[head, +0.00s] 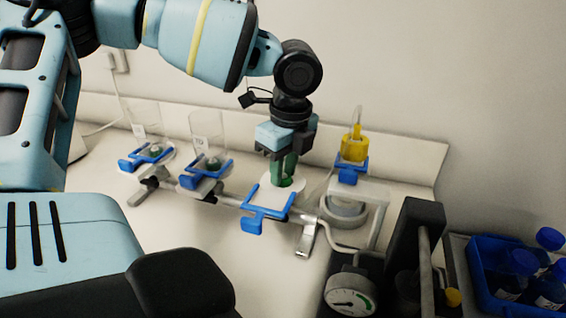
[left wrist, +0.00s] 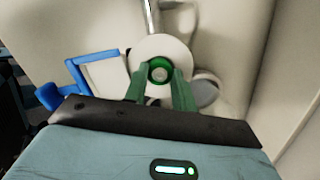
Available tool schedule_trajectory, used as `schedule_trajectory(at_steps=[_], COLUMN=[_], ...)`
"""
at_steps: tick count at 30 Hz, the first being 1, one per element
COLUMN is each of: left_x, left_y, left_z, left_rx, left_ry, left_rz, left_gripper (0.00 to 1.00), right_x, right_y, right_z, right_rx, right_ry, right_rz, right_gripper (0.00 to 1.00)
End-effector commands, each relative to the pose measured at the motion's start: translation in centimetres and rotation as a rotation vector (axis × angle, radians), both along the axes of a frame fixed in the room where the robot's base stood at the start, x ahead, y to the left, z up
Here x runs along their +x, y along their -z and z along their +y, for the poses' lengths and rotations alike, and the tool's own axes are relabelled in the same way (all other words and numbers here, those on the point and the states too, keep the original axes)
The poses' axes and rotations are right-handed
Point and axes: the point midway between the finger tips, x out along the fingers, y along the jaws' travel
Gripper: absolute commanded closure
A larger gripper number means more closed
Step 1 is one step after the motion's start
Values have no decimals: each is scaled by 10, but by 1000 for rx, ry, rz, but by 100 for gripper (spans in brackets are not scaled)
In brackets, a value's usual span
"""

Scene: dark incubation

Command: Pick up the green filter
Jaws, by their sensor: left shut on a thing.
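The green filter (head: 285,182) has a green ring-shaped neck, with a white disc around or under it. It sits at the third blue clamp (head: 268,213) on the metal rail. In the left wrist view the green neck (left wrist: 159,70) shows between two green fingers. My left gripper (head: 284,172) points down from above and is shut on the green filter, its fingers at the neck's sides. Whether the disc rests on the support or is slightly raised, I cannot tell. My right gripper is not in view.
Two clear funnels (head: 208,135) stand in blue clamps to the left. A yellow-filled vessel (head: 355,148) stands close on the right. A pressure gauge (head: 351,296) and a blue crate (head: 481,268) of bottles are at lower right. The wall is close behind.

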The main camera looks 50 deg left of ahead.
Motion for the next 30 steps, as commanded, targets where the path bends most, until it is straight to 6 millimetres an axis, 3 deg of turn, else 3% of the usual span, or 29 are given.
schedule_trajectory(at_steps=[13,24,30], left_x=[1,1,1], left_y=[-9,-75,-96], left_z=[0,0,0], left_rx=[0,0,0], left_ry=[-1,-1,-1], left_rz=[-3,-4,-2], left_gripper=[95,95,95], right_x=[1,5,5], right_y=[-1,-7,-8], right_z=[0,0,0], right_rx=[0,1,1], right_ry=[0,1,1], right_rz=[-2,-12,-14], right_gripper=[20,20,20])
